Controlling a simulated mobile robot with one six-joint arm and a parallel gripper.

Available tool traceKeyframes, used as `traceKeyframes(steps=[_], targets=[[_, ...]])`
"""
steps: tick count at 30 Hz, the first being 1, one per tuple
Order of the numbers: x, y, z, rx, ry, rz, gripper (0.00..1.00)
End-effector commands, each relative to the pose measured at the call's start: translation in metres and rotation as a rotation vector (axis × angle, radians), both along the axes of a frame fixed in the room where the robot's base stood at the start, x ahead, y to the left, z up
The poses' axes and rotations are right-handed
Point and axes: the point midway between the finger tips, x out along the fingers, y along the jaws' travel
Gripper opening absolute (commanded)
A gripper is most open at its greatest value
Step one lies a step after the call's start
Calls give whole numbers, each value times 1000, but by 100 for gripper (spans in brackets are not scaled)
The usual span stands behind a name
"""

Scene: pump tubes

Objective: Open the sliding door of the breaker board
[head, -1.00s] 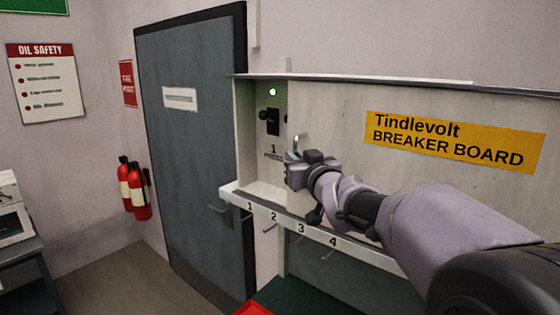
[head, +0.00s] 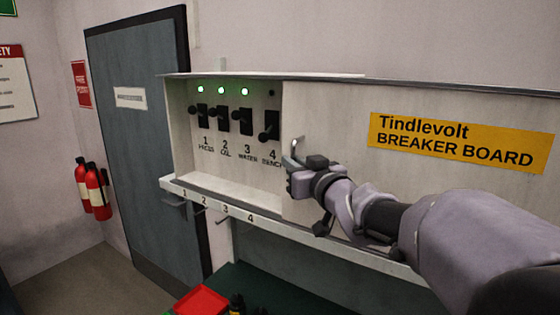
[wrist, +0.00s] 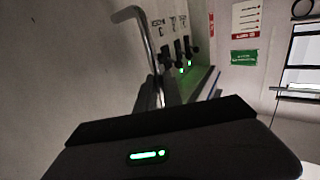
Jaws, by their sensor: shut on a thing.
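The breaker board's sliding door (head: 400,185) is a pale panel with a yellow "Tindlevolt BREAKER BOARD" label (head: 460,142). Its left edge stands just right of breaker 4, so the recess to the left is open. My gripper (head: 294,165) is at that left edge, shut on the door's metal handle (head: 296,145). The bent handle rod also shows in the wrist view (wrist: 142,40), running down between my fingers. Black breaker switches numbered 1 to 4 (head: 235,120) are exposed. Green lamps glow above 1, 2 and 3; the lamp above 4 is dark.
A numbered ledge with small hooks (head: 225,208) runs below the board. A red tray (head: 202,301) sits on a dark green surface beneath it. A grey door (head: 145,140) and red fire extinguishers (head: 96,190) are at the left.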

Motion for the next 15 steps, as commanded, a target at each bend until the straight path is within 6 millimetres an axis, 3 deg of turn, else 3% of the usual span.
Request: traceKeyframes(steps=[14,15], targets=[[-2,-3,1,0,-3,0,0],[-2,-3,1,0,-3,0,15]])
